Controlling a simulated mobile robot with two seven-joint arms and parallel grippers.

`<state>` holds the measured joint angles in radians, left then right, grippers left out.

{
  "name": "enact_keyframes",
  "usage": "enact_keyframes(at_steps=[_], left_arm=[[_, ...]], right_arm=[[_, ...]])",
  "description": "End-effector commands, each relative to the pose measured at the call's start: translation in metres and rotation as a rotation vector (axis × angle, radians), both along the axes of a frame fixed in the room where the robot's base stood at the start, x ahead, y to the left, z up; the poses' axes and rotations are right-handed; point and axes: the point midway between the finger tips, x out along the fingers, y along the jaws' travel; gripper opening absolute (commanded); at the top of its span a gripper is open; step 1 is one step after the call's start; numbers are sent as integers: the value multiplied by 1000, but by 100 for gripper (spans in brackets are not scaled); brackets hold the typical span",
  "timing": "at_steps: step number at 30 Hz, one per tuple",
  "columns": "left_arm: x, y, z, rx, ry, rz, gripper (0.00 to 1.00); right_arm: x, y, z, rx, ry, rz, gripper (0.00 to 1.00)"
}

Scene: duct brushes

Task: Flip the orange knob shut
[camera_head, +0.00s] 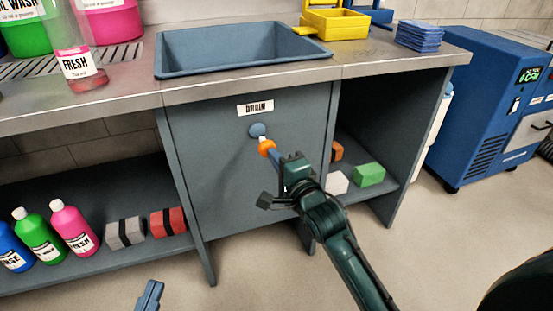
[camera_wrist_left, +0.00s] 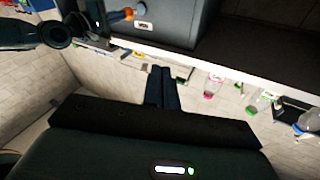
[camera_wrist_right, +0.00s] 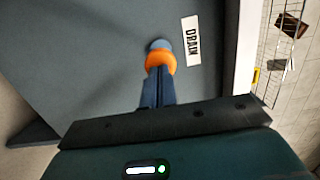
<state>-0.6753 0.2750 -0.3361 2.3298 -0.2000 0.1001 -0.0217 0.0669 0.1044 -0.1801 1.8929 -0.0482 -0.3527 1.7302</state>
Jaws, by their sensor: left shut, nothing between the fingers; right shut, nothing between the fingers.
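The orange knob (camera_head: 267,146) sits at the end of a blue round mount (camera_head: 257,130) with a pale stem, on the grey panel under the DRAIN label (camera_head: 255,108). The knob also shows in the right wrist view (camera_wrist_right: 160,61), in front of the blue mount. My right gripper (camera_head: 273,157) is shut, with its blue fingertips (camera_wrist_right: 159,72) right at the knob; whether they touch it I cannot tell. The fingers hide part of the knob. My left gripper (camera_head: 153,284) is shut and empty, low at the bottom edge, well away from the knob.
A blue-grey sink (camera_head: 240,50) is set in the counter above the panel. Bottles (camera_head: 73,228) and blocks (camera_head: 125,233) stand on the lower left shelf. A green block (camera_head: 368,175) lies on the right shelf. A blue machine (camera_head: 492,105) stands at the right. The floor in front is clear.

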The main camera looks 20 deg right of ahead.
Motion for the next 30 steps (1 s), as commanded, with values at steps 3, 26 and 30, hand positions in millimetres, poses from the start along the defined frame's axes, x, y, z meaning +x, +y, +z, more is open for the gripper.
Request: enact_keyframes(at_steps=[3, 26, 30], left_arm=[[0, 0, 2, 2, 1, 1, 0], [1, 2, 2, 10, 25, 12, 0], [2, 8, 1, 20, 87, 35, 0]], right_arm=[[14, 0, 1, -1, -1, -2, 0], [38, -1, 3, 2, -4, -2, 0], [14, -4, 2, 1, 0, -2, 0]])
